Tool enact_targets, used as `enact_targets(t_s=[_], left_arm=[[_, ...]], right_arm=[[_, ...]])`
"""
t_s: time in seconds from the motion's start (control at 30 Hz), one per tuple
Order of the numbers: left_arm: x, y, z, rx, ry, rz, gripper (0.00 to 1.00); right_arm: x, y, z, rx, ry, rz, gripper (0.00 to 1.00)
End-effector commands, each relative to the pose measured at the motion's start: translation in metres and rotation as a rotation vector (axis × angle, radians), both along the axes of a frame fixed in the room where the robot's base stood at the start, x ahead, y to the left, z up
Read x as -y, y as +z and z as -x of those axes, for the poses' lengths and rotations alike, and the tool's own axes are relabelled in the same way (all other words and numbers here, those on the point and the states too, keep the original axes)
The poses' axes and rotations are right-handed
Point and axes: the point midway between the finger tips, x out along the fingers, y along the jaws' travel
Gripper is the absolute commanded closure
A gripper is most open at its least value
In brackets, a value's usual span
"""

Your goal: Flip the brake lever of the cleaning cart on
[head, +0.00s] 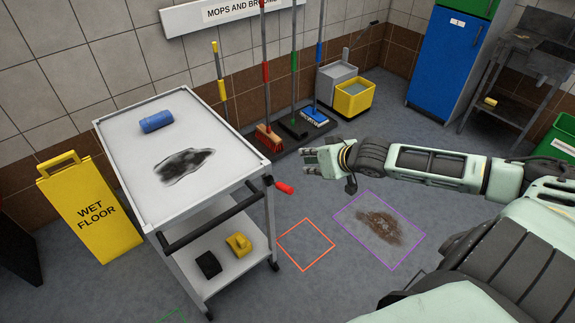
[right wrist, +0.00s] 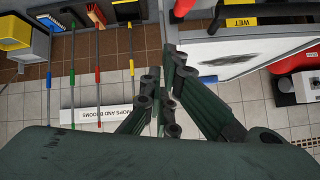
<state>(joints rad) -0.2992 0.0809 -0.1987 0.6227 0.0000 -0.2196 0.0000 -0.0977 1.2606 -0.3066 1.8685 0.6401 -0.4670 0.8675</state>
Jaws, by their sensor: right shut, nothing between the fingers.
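The cleaning cart (head: 112,152) is a white two-shelf trolley with a black push bar, left of centre in the head view. Its brake lever (head: 284,188) is a short red handle sticking out to the right at the cart's near right corner. A red piece, apparently the same lever (right wrist: 182,8), shows at the top edge of the right wrist view. My right gripper (head: 309,160) is shut and empty, above and to the right of the lever and apart from it. Its dark fingers also show in the right wrist view (right wrist: 164,80). My left gripper is not in view.
A blue roll (head: 156,122) lies on the cart top. A yellow wet-floor sign (head: 91,212) stands left of it. Brooms and a yellow bucket (head: 354,97) stand along the back wall.

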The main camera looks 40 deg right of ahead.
Motion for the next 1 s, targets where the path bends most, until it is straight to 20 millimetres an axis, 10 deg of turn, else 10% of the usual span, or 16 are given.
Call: enact_targets(t_s=[0.47, 1.0], left_arm=[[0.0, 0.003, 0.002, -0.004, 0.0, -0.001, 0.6], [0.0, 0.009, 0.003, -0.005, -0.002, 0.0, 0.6]], right_arm=[[-0.015, 0.024, 0.003, -0.004, 0.019, -0.02, 1.0], [-0.022, -0.007, -0.04, 0.0, 0.019, -0.025, 1.0]])
